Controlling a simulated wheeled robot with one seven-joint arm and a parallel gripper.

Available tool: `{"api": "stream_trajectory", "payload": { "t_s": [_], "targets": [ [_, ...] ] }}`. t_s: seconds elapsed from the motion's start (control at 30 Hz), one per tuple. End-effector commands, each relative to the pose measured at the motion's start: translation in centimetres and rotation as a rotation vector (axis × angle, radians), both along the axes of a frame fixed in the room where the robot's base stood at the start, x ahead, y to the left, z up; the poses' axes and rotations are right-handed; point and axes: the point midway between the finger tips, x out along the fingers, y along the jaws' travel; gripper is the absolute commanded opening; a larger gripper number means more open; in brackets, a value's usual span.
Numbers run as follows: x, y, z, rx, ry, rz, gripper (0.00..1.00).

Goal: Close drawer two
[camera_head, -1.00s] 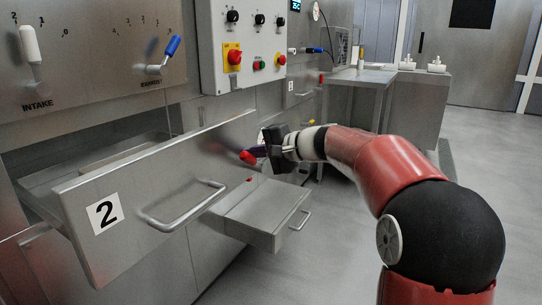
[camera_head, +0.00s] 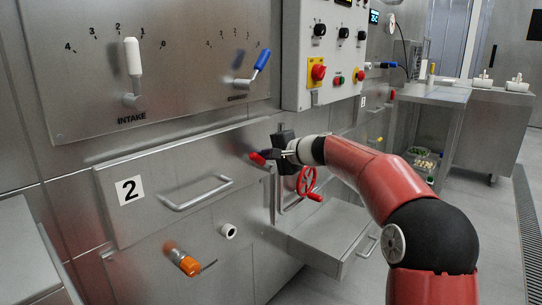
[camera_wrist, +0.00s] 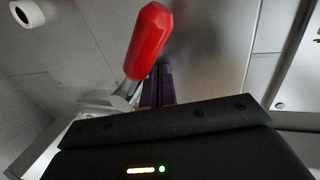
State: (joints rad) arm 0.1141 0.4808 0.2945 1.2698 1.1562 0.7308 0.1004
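Drawer two is the wide steel front (camera_head: 150,215) with a "2" label and a bar handle (camera_head: 196,193). It sits close to flush with the cabinet in the head view; I cannot tell whether a small gap is there. My gripper (camera_head: 270,154) is at the right end of the drawer front, its dark fingers pointing left toward it. In the wrist view the purple fingers (camera_wrist: 158,86) lie side by side, seemingly shut with nothing between them. A red grip (camera_wrist: 149,40) on a metal lever is beside them; a red tip (camera_head: 257,159) also shows at the fingers in the head view.
A red handwheel (camera_head: 307,181) is just right of the drawer. An open lower drawer (camera_head: 325,237) juts out below my arm. An orange-capped valve (camera_head: 188,264) sticks out under drawer two. A control box (camera_head: 331,50) hangs above. The floor at right is clear.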

Motion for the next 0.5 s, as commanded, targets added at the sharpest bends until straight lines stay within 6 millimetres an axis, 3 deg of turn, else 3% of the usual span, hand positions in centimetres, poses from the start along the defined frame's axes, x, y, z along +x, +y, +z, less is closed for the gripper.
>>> {"api": "stream_trajectory", "payload": {
  "t_s": [0.5],
  "targets": [
    [0.47,0.61,0.05,0.003,-0.002,-0.002,0.00]
  ]
}}
